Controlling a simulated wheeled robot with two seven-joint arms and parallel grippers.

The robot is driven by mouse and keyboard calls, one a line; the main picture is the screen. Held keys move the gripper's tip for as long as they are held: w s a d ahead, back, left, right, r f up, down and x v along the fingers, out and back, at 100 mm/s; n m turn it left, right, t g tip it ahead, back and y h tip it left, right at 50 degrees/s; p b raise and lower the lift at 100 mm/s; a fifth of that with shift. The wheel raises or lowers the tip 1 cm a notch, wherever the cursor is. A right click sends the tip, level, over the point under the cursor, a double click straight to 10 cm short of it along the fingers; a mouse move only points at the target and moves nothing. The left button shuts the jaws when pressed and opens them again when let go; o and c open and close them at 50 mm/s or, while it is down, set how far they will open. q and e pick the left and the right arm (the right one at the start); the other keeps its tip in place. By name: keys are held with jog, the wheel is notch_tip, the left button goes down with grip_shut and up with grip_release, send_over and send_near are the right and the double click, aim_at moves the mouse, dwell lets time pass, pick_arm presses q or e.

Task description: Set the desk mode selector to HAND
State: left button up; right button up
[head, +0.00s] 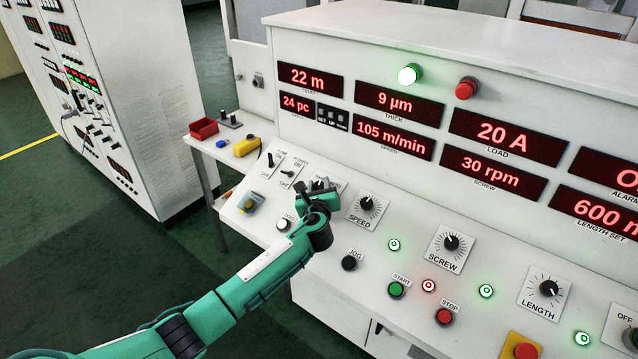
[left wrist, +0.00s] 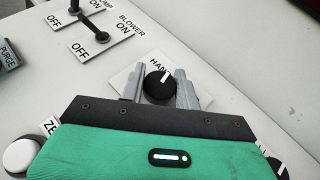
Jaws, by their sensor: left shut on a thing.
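The mode selector is a round black knob (left wrist: 160,86) on a white plate, with a white pointer mark near its top, angled up and to the right. The label reading "HAN", its end covered, sits just above the knob in the left wrist view. My left gripper (left wrist: 158,88) has one finger on each side of the knob and is shut on it. In the head view the left gripper (head: 320,190) covers most of the selector and its plate. My right gripper is not in view.
Left of the selector are the blower switch (head: 289,172) and the pump switch (head: 272,159). The SPEED knob (head: 367,203) is close on the right, with the JOG button (head: 349,263) below. The display panel (head: 440,60) rises behind. A side table holds a red bin (head: 204,129).

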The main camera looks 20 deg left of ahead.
pick_arm(q)
jog(key=shift+n+g+y+p, duration=0.3)
jog(key=shift+n+g+y, duration=0.8)
jog(key=shift+n+y, duration=0.6)
jog(key=shift+n+g, duration=0.3)
jog(key=o, duration=1)
jog(key=b+v, duration=0.1)
jog(key=v, duration=0.5)
jog(key=b+v, duration=0.2)
jog(key=v, duration=0.4)
jog(key=shift+s+d+f+b, duration=0.15)
jog(key=shift+s+d+b, duration=0.05)
jog(key=shift+s+b, duration=0.15)
jog(key=shift+s+d, duration=0.25)
jog(key=shift+s, duration=0.2)
